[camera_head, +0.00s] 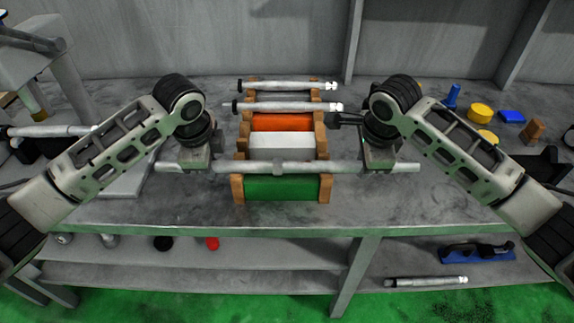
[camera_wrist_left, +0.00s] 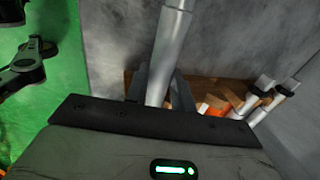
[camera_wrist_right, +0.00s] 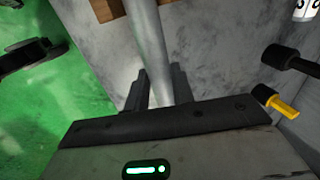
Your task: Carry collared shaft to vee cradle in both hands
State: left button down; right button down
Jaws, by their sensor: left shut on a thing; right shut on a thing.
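The long grey collared shaft (camera_head: 275,167) lies level across the front part of a wooden cradle (camera_head: 237,188) with green, white and orange panels. I cannot tell whether it touches the wood. My left gripper (camera_head: 196,165) is shut on the shaft left of the cradle. My right gripper (camera_head: 378,163) is shut on it right of the cradle. The shaft runs between the left fingers (camera_wrist_left: 158,88) in the left wrist view and between the right fingers (camera_wrist_right: 160,88) in the right wrist view. Both shaft ends stick out past the grippers.
Two other shafts (camera_head: 285,86) (camera_head: 285,106) lie across the cradle's back. Another shaft (camera_head: 50,131) is at the left. A yellow cylinder (camera_head: 480,113), a blue block (camera_head: 512,116) and a brown piece (camera_head: 532,131) stand at the right. The shelf below holds a shaft (camera_head: 428,282) and a blue tray (camera_head: 478,254).

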dwell(0.7)
